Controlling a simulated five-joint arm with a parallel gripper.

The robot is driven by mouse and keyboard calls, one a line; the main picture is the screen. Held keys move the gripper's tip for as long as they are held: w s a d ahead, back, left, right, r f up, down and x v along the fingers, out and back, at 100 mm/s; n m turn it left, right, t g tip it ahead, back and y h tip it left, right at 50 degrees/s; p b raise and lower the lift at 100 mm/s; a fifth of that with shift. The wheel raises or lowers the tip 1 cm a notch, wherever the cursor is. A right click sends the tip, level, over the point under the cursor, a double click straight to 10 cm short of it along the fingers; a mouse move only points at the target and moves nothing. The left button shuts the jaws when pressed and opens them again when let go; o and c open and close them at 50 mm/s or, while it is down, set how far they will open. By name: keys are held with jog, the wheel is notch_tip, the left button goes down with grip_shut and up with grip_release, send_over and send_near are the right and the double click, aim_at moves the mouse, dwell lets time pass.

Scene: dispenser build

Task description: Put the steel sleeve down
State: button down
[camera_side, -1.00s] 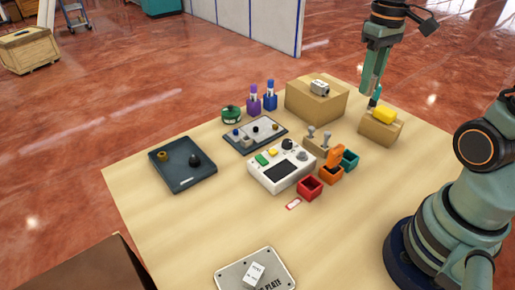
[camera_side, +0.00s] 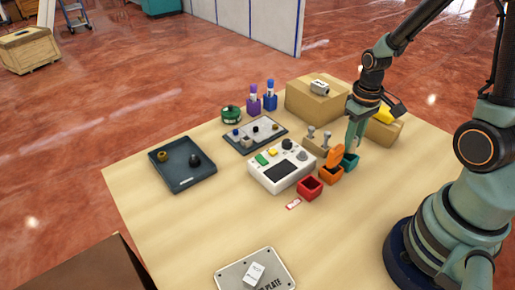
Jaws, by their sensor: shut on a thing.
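My gripper (camera_side: 352,148) points down at the right of the table, just above or beside the small teal bin (camera_side: 350,163). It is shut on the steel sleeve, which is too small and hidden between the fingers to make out. I cannot tell whether the sleeve touches the bin. An orange bin (camera_side: 330,175) with a raised orange lid (camera_side: 335,155) stands just left of the gripper. A red bin (camera_side: 310,188) is further to the front left.
A white console (camera_side: 282,170) and a tan stand with grey levers (camera_side: 314,143) are close on the left. Cardboard boxes (camera_side: 308,103) stand behind. A dark tray (camera_side: 182,168) and a labelled plate (camera_side: 235,272) lie further off. The front table middle is clear.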

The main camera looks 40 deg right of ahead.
jog(key=shift+f, duration=1.05)
jog(key=shift+f, duration=0.35)
jog(key=shift+f, duration=0.3)
jog(key=c, duration=0.6)
grip_release()
jog(key=shift+s, duration=0.1)
notch_tip(320, 180, up, 13)
jog(key=shift+r, duration=0.1)
jog(key=shift+a+r, duration=0.2)
jog(key=shift+r, duration=0.1)
jog(key=a+r+n+t, duration=0.1)
jog(key=a+r+t, duration=0.4)
jog(key=a+r, duration=0.3)
jog(key=shift+a+r+t, duration=0.3)
jog(key=shift+a, duration=0.5)
